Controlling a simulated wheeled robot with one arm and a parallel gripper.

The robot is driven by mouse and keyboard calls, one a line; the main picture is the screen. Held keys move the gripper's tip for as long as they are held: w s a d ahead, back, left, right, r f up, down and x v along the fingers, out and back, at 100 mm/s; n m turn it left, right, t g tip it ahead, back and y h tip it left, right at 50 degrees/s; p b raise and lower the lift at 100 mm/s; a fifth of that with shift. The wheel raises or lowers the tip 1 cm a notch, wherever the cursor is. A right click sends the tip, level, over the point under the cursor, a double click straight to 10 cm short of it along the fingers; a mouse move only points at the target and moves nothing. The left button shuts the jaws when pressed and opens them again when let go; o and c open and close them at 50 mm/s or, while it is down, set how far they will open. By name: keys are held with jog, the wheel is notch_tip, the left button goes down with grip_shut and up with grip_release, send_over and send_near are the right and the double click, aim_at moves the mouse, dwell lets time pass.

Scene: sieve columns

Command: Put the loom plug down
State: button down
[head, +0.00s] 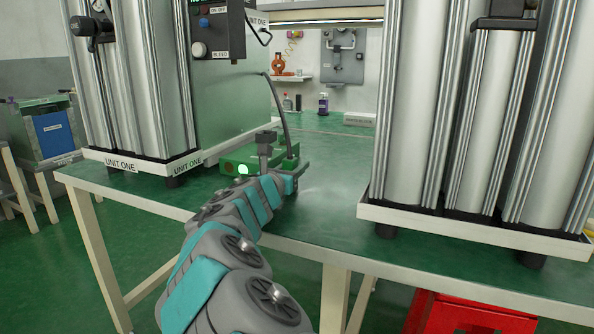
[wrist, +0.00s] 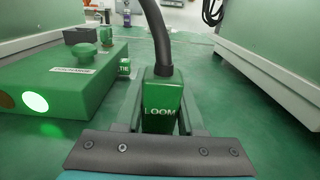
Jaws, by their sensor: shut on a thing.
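The loom plug (wrist: 163,106) is a green block lettered LOOM, with a thick black cable (wrist: 158,38) rising from its top. My gripper (wrist: 164,112) is shut on it, one finger on each side, and the plug looks upright. In the head view the cable (head: 279,108) comes down from the unit on the left to the plug (head: 290,163), partly hidden by my gripper (head: 293,172) over the green bench (head: 325,200). I cannot tell whether the plug's underside touches the bench.
A green box (wrist: 75,82) with a knob and a lit round lamp stands just left of the plug; its lamp side shows in the head view (head: 243,169). Sieve columns stand left (head: 150,80) and right (head: 425,110). Bare bench lies between the plug and the right columns.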

jog(key=shift+f, duration=0.15)
jog(key=c, duration=0.5)
grip_release()
jog(key=v, duration=1.2)
